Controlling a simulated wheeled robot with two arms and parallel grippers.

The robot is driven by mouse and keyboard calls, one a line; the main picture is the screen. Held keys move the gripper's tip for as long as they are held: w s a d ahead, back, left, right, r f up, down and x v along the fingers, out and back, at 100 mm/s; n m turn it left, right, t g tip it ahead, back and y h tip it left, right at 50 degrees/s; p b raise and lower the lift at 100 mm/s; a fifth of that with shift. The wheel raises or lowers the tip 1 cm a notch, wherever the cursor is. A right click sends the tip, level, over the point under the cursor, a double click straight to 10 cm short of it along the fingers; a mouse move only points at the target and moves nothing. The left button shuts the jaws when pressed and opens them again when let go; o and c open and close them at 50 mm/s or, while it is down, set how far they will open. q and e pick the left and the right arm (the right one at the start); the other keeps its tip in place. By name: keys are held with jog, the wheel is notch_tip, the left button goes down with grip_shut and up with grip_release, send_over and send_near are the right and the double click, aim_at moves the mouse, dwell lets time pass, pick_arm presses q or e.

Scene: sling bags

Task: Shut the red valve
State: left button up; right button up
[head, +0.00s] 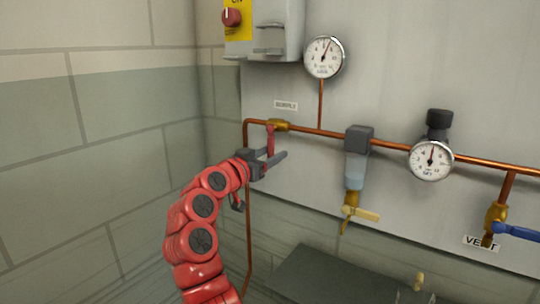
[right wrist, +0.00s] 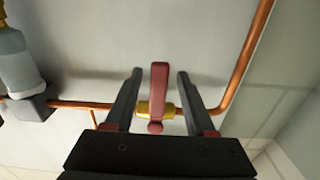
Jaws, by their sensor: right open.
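The red valve handle (head: 270,138) hangs down from a brass body (head: 279,125) on the copper pipe, below the SUPPLY label. It stands crosswise to the pipe. My right gripper (head: 276,153) is open at the handle. In the right wrist view, the red handle (right wrist: 159,88) lies between the two dark fingers of the gripper (right wrist: 160,73), with a gap on each side. The brass body (right wrist: 143,108) shows behind it. My left gripper is not in view.
Along the pipe (head: 388,145) are a filter with a yellow tap (head: 362,213), a dial gauge (head: 431,160) and a blue-handled VENT valve (head: 520,232). Another gauge (head: 324,57) and a switch box (head: 270,30) are above. A dark flat surface (head: 325,275) lies below.

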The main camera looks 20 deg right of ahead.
jog(key=v, duration=1.7)
jog(key=shift+p, duration=0.35)
jog(key=shift+s+a, duration=0.1)
jog(key=shift+a, duration=0.05)
